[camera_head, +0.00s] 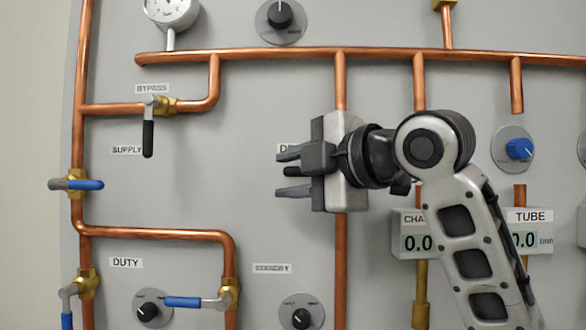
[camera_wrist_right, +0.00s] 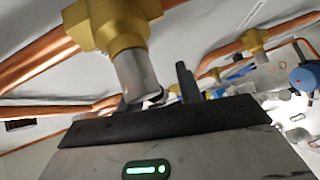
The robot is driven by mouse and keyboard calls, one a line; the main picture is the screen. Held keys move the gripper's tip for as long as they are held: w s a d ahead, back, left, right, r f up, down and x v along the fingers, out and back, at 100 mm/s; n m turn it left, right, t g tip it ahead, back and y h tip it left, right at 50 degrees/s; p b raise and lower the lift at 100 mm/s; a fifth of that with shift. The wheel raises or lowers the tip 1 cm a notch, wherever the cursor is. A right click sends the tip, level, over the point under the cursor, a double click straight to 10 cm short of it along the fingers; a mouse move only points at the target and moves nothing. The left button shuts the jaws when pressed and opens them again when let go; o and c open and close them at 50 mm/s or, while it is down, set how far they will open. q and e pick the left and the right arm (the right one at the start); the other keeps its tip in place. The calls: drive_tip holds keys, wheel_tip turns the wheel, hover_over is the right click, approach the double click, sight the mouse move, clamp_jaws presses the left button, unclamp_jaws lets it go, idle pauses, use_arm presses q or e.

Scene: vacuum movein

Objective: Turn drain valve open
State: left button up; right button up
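A label starting with "D" (camera_head: 288,148) is partly covered by my right gripper (camera_head: 290,171). The drain valve is hidden behind this gripper in the head view, on or near the vertical copper pipe (camera_head: 341,260). In the right wrist view, a brass valve body (camera_wrist_right: 112,25) with a grey stem (camera_wrist_right: 135,75) is close in front of the gripper (camera_wrist_right: 160,92). The two fingers are spread apart, with the stem near them. A small dark part shows between the fingers; I cannot tell whether they touch it. My left gripper is out of view.
The bypass valve (camera_head: 148,135) has a black handle pointing down. The supply valve (camera_head: 80,184) has a blue handle. A blue-handled valve (camera_head: 200,302) is at the lower left. Gauge boxes (camera_head: 530,235) and a blue knob (camera_head: 518,149) are on the right, near my arm.

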clamp_jaws()
drive_tip(key=shift+f, duration=0.1)
drive_tip(key=shift+d+f+n+g+h, duration=0.3)
drive_tip(key=shift+f+n+h, duration=0.3)
drive_tip(key=shift+h, duration=0.2)
drive_tip(key=shift+d+f+n+g+h, duration=0.15)
drive_tip(key=shift+f+n+g+h, duration=0.15)
drive_tip(key=shift+f+n+h, duration=0.4)
drive_tip(key=shift+d+f+n+g+h, duration=0.3)
drive_tip(key=shift+f+n+h, duration=0.15)
drive_tip(key=shift+h, duration=0.45)
drive_tip(key=shift+f, duration=0.15)
unclamp_jaws()
